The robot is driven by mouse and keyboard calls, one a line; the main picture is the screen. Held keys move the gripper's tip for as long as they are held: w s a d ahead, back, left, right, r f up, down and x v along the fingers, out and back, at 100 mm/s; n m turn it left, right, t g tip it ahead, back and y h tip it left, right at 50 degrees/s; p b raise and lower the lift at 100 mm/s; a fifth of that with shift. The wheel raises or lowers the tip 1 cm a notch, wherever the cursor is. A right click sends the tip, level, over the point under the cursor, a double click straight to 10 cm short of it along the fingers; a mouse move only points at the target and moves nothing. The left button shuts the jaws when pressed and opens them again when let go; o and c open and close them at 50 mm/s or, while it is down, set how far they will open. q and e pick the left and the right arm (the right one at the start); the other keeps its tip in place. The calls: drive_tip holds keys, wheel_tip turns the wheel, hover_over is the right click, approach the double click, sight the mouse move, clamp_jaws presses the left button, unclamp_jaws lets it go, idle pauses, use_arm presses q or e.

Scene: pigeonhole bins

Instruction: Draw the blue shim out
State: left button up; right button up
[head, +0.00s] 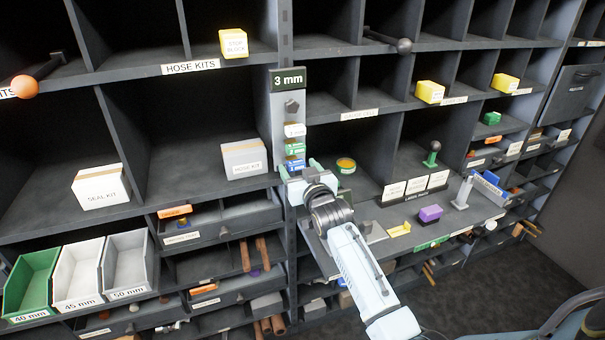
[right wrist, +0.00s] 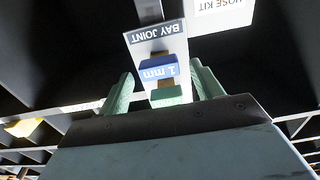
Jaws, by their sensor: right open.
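The blue shim (head: 295,163), marked 1 mm, is the lowest of a short column of shims on the upright between the bays. Above it sit a green shim (head: 295,148) and a white shim (head: 295,130). My right gripper (head: 298,170) is right at the column's lower end. In the right wrist view the blue shim (right wrist: 158,71) shows upside down, between and beyond the two pale green fingers (right wrist: 163,88). The fingers are open, with a gap on each side, and do not visibly touch it. My left gripper is not in view.
A 3 mm sign (head: 289,79) tops the column. A BAY JOINT label (right wrist: 156,38) shows beside the blue shim. A hose kit box (head: 243,158) stands left of the column. A round tin (head: 346,165) is on the shelf to the right.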

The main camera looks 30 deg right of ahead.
drive_tip(key=s+a, duration=0.2)
drive_tip(key=s, duration=1.1)
drive_tip(key=shift+s, duration=0.15)
drive_tip(key=s+a+f+n+g+y, duration=0.1)
drive_tip(key=s+a+f+g, duration=0.2)
drive_tip(key=f, duration=0.9)
drive_tip(key=s+a+f+n+g+y+b, duration=0.1)
drive_tip(key=s+f+g, duration=0.3)
drive_tip(key=f, duration=0.9)
drive_tip(key=s+a+f+g+y, duration=0.15)
drive_tip(key=s+f, duration=0.35)
drive_tip(key=f, duration=0.7)
drive_tip(key=s+f+g, duration=0.2)
drive_tip(key=s+f, duration=0.4)
drive_tip(key=s, duration=0.5)
drive_tip(key=s+f+n+g+b, duration=0.1)
drive_tip(key=s+f+g, duration=0.2)
drive_tip(key=s+f, duration=0.4)
drive_tip(key=s+f+n+g, duration=0.1)
drive_tip(key=s+f+g, duration=0.2)
drive_tip(key=s+f, duration=0.4)
drive_tip(key=s+a, duration=0.1)
drive_tip(key=s, duration=0.8)
drive_tip(key=shift+h+b, duration=0.35)
